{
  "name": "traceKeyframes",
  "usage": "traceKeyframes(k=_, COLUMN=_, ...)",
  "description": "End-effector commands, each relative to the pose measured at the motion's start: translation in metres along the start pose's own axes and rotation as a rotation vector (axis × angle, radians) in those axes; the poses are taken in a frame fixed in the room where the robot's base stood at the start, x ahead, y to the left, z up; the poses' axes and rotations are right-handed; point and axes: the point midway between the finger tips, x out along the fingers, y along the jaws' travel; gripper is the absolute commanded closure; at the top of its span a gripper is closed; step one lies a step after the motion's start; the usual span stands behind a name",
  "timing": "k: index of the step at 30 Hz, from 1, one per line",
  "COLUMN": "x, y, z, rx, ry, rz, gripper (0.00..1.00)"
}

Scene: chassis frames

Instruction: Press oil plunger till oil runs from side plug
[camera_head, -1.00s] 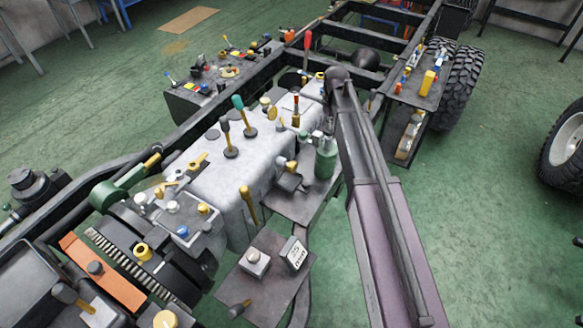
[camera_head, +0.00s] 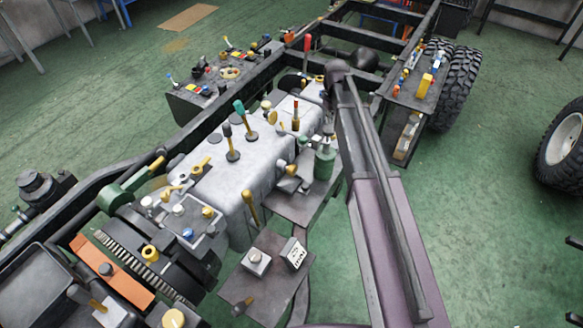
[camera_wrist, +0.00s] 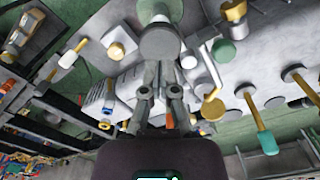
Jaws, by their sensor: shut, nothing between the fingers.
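My gripper (camera_wrist: 160,72) is shut and empty in the wrist view. A round grey head (camera_wrist: 160,42) shows just beyond its fingertips; I cannot tell whether they touch it. A green bottle-like oil container (camera_head: 325,162) stands upright at the side of the grey gearbox housing (camera_head: 245,165), close left of my arm. I cannot tell for sure which part is the plunger or the side plug, and I see no oil running.
Levers with dark (camera_head: 229,140) and teal (camera_head: 242,112) knobs rise from the housing. A low plate (camera_head: 268,285) with a small box and a label stands in front. Tool-laden side shelves flank the chassis frame. Green floor at the right is clear up to a loose wheel (camera_head: 563,140).

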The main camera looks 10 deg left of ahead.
Motion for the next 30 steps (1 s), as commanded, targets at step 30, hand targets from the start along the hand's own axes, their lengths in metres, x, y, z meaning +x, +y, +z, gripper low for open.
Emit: traceKeyframes(k=30, x=-0.023, y=0.0, z=0.0, rx=0.0, ry=0.0, rz=0.0, gripper=1.0)
